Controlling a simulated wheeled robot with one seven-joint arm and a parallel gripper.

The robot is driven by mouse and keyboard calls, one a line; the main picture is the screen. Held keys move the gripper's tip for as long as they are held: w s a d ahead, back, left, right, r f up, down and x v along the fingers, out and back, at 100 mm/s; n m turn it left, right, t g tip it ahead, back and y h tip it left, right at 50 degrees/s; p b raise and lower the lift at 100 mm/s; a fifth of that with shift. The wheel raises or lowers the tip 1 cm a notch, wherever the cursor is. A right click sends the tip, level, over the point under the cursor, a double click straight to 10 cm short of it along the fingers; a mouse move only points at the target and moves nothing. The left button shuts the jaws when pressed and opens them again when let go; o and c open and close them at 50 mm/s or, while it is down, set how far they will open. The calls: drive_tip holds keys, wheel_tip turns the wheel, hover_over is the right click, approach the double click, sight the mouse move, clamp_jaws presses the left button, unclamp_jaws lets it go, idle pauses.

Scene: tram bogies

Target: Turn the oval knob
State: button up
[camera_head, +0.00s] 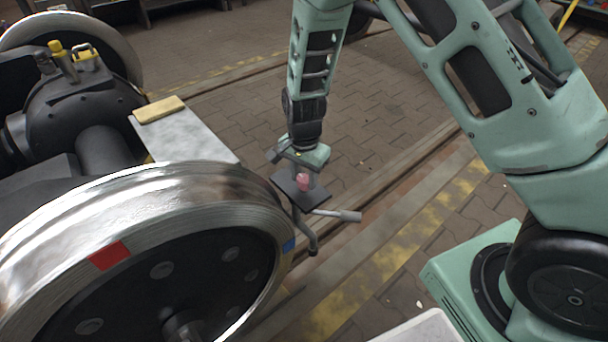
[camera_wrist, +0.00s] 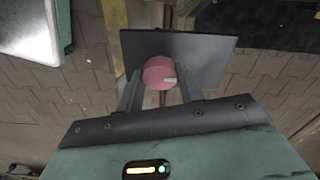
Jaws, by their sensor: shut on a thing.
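The knob (camera_wrist: 158,72) is pinkish red with a pale mark on its right side, and looks round from the wrist. It sits on a dark flat plate (camera_wrist: 215,60). My gripper (camera_wrist: 159,85) is shut on the knob, with one finger on each side of it. In the head view the knob (camera_head: 303,182) shows small below my gripper (camera_head: 304,172), on top of the dark plate (camera_head: 315,197). The plate stands on a thin post with a grey-handled lever beneath it. The knob's underside is hidden.
A large steel wheel (camera_head: 150,205) with red and blue marks stands close left of the plate. A grey slab (camera_head: 195,135) bears a tan block (camera_head: 159,109). Rails and yellow floor markings (camera_head: 400,255) run past. Paved floor is free behind.

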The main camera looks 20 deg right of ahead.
drive_tip(key=shift+r+n+p, duration=0.1)
drive_tip(key=shift+n+p, duration=0.2)
drive_tip(key=n+p, duration=0.2)
drive_tip(key=shift+r+n+p, duration=0.15)
drive_tip(key=shift+n+p, duration=0.15)
drive_tip(key=n+p, duration=0.2)
drive_tip(key=n, duration=0.1)
drive_tip(key=shift+n+p, duration=0.3)
drive_tip(key=shift+p, duration=0.1)
drive_tip(key=n+p, duration=0.2)
drive_tip(key=n, duration=0.2)
drive_tip(key=shift+n+p, duration=0.3)
drive_tip(key=shift+p, duration=0.1)
drive_tip(key=n+p, duration=0.2)
drive_tip(key=n, duration=0.1)
drive_tip(key=shift+n, duration=0.3)
drive_tip(key=n+p, duration=0.2)
drive_tip(key=n, duration=0.4)
drive_tip(key=shift+p, duration=0.35)
drive_tip(key=n+p, duration=0.1)
drive_tip(key=n, duration=0.2)
drive_tip(key=n+p, duration=0.1)
drive_tip(key=n, duration=0.2)
drive_tip(key=shift+f+n, duration=0.2)
drive_tip(key=shift+n, duration=0.2)
